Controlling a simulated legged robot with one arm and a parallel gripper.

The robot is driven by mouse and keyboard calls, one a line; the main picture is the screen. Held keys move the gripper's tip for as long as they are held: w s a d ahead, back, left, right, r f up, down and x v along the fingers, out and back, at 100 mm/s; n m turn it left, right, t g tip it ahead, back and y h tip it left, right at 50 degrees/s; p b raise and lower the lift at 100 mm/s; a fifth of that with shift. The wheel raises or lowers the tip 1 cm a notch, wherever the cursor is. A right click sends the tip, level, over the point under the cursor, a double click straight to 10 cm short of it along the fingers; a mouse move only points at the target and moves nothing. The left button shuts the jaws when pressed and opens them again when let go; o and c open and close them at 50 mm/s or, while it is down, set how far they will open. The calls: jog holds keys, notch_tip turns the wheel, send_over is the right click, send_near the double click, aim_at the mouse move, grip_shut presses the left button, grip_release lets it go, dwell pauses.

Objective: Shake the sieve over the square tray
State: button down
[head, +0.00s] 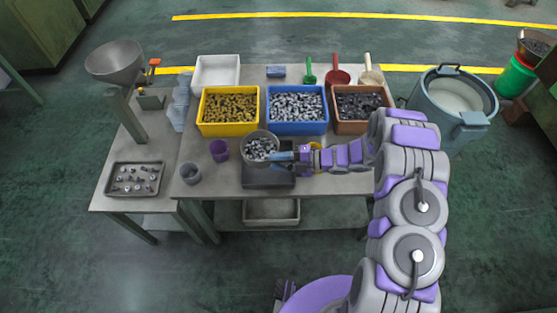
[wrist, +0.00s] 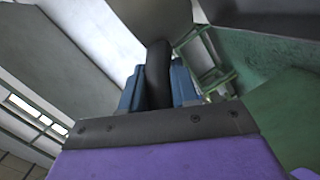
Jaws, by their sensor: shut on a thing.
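The round sieve (head: 259,146) holds small grey metal parts and is above the front middle of the main table. My gripper (head: 284,156) comes in from the right and is shut on the sieve's handle. In the wrist view the black handle (wrist: 158,70) is between the blue fingers of my gripper (wrist: 158,98). A dark square tray (head: 268,182) is on the table below the sieve and my gripper, which hide its back part. I cannot tell the height of the sieve above it, or what the tray holds.
Yellow (head: 229,127), blue (head: 297,128) and brown (head: 349,128) bins of parts stand behind the sieve. A purple cup (head: 219,150) and a grey cup (head: 190,173) are to its left. A side table (head: 108,199) carries a shallow tray (head: 110,188) of parts and a funnel (head: 114,62).

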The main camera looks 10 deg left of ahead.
jog(key=w+f+v, duration=0.1)
jog(key=v, duration=0.4)
jog(key=a, duration=0.1)
jog(key=s+a, duration=0.1)
jog(key=a, duration=0.2)
jog(key=shift+s+a+r, duration=0.15)
jog(key=shift+s+a, duration=0.1)
jog(key=shift+s, duration=0.15)
jog(key=w+d, duration=0.1)
jog(key=d, duration=0.3)
jog(key=x, duration=0.4)
jog(key=shift+s+a+r, duration=0.15)
jog(key=shift+s+r, duration=0.1)
jog(key=shift+r, duration=0.05)
jog(key=w+d, duration=0.2)
jog(key=d, duration=0.3)
jog(key=a, duration=0.1)
jog(key=s+a, duration=0.1)
jog(key=a, duration=0.1)
jog(key=s+a, duration=0.1)
jog(key=shift+a, duration=0.45)
jog(key=w+d, duration=0.2)
jog(key=d, duration=0.2)
jog(key=a, duration=0.1)
jog(key=s+a, duration=0.2)
jog(key=a, duration=0.1)
jog(key=shift+w, duration=0.1)
